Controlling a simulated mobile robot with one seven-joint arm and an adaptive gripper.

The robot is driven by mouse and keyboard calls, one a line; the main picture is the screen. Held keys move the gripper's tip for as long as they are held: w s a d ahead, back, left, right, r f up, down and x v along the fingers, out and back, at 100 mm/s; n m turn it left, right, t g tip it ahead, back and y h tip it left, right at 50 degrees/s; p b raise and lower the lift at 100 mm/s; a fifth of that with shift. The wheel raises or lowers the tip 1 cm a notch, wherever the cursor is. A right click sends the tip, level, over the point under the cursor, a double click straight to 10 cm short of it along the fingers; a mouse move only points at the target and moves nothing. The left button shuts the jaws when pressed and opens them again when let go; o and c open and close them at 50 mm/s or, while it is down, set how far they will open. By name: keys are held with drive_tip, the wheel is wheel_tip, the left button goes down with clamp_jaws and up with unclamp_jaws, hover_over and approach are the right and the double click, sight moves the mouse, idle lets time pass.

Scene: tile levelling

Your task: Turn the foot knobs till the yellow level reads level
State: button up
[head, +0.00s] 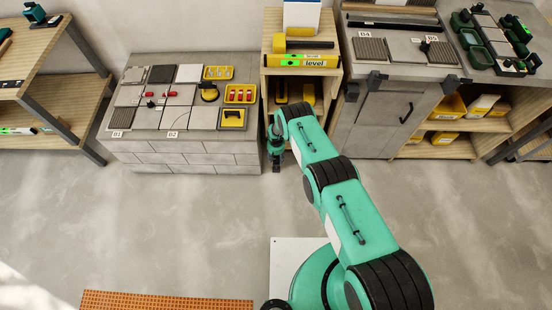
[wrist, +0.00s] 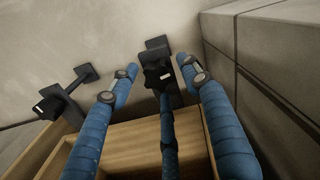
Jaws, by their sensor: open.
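The yellow level (head: 302,61), with a bright green part and the word "level", lies on top of the wooden cabinet (head: 270,68). Its bubble is too small to read. My gripper (head: 276,152) hangs low at the cabinet's front left, beside the grey tiled block. In the wrist view my gripper (wrist: 158,76) has blue fingers spread open around a black lobed knob (wrist: 153,77) with a white mark. I cannot tell whether any finger touches it. A second black foot with a knob (wrist: 46,106) stands to the left, clear of the fingers.
The grey tiled block (head: 190,155), topped with tiles and yellow trays, stands close on the gripper's left. A grey cabinet (head: 372,125) stands to the right of the wooden one. An orange perforated mat (head: 165,302) lies on the open floor in front.

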sight(276, 159)
drive_tip(key=shift+r, duration=0.15)
wheel_tip(276, 159, up, 12)
drive_tip(key=shift+f, duration=0.2)
idle(0.9)
idle(0.6)
